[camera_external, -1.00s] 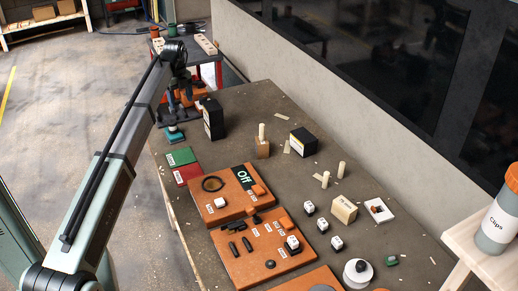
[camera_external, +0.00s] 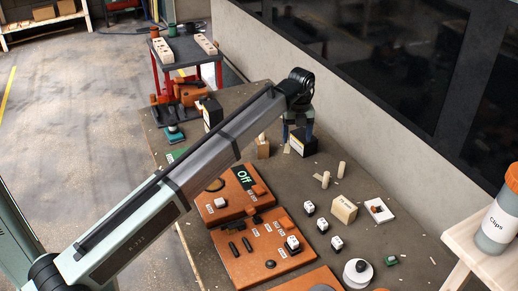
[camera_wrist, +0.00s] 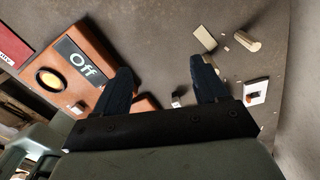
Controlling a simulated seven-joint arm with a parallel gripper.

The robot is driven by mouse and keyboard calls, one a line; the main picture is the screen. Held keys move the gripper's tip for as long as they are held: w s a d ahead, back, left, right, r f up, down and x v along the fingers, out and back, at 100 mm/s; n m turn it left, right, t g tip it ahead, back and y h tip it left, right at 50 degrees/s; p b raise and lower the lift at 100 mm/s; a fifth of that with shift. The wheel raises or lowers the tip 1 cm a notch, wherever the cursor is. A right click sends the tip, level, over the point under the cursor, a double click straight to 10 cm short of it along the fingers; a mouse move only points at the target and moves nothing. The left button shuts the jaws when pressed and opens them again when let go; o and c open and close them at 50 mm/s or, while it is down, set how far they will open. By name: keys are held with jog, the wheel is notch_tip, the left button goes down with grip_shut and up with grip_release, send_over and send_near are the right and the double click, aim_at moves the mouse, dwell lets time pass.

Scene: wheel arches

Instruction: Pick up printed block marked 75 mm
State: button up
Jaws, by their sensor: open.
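No 75 mm marking is readable in either view. A tan block (camera_external: 344,210) with small print on its face sits on the table among small white cubes, right of the orange boards; its lettering is too small to read. A dark box (camera_external: 304,148) with a pale label stands near the wall, partly hidden by my gripper. My gripper (camera_external: 298,138) is pointing down over the table beside or above this dark box; I cannot tell the exact gap. In the wrist view my gripper (camera_wrist: 161,66) has its fingers apart with only tabletop between the tips.
Orange boards, one with an "Off" sign (camera_external: 244,176), lie on the table's left part. A wooden block (camera_external: 263,147) is near my gripper. The wall bounds the right side.

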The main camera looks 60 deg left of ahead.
jog(key=m, duration=0.2)
send_over(346, 204)
jog(key=f+n, duration=0.2)
jog(key=f, duration=0.1)
jog(key=f+n, duration=0.5)
jog(key=f, duration=0.1)
jog(key=shift+w+d+f+n, duration=0.15)
jog(key=shift+w+f+n, duration=0.1)
jog(key=shift+n, duration=0.15)
jog(key=shift+s+f, duration=0.15)
jog(key=shift+f, duration=1.2)
jog(key=shift+s+f, duration=0.15)
jog(key=shift+f, duration=1.2)
jog(key=c, duration=1.1)
